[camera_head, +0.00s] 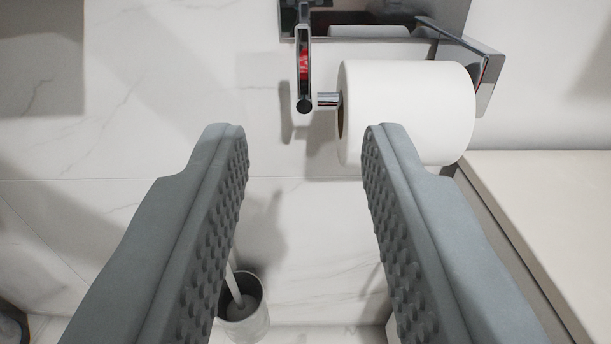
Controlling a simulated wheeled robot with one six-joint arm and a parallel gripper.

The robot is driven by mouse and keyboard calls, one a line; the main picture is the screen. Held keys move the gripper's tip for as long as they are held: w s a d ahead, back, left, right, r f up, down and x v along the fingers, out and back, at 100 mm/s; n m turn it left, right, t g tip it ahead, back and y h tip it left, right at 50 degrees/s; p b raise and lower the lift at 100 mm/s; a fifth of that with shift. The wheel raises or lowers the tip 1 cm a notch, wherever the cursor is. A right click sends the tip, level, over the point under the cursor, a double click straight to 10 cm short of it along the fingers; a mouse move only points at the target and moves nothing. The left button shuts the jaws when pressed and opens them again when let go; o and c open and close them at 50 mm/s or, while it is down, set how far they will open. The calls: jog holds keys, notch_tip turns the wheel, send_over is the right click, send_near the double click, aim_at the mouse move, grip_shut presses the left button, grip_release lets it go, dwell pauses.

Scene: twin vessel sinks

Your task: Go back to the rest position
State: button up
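My gripper (305,140) is open, with its two grey, studded fingers spread wide and nothing between them. Its right fingertip overlaps the lower left part of a white toilet paper roll (415,105) in the picture. I cannot tell whether they touch. The roll sits on a chrome holder (304,75) on the marble wall, and the holder's bar end shows at the roll's left side.
A toilet brush in a round holder (247,318) stands low down, partly behind the left finger. A pale cabinet or counter top (545,200) lies at the right. A dark object (12,325) shows at the lower left edge. The marble wall (130,90) at left is bare.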

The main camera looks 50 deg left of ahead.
jog(key=shift+r, duration=0.1)
jog(key=s+r+m+t+h, duration=0.1)
jog(key=s+r+t+h, duration=0.15)
jog(key=r, duration=0.55)
jog(key=s+r+m+t+h, duration=0.2)
jog(key=r+h, duration=0.2)
jog(key=r, duration=0.5)
jog(key=s+r+m+t+h, duration=0.1)
jog(key=s+r+t+h, duration=0.2)
jog(key=r, duration=0.5)
jog(key=s+r+m+h, duration=0.2)
jog(key=s+r+m, duration=0.1)
jog(key=s, duration=0.9)
jog(key=s+r+m+g+h, duration=0.1)
jog(key=s+r, duration=0.5)
jog(key=s, duration=0.7)
jog(key=shift+a+r+m+h, duration=0.3)
jog(key=shift+m+h, duration=0.55)
jog(key=shift+m, duration=0.25)
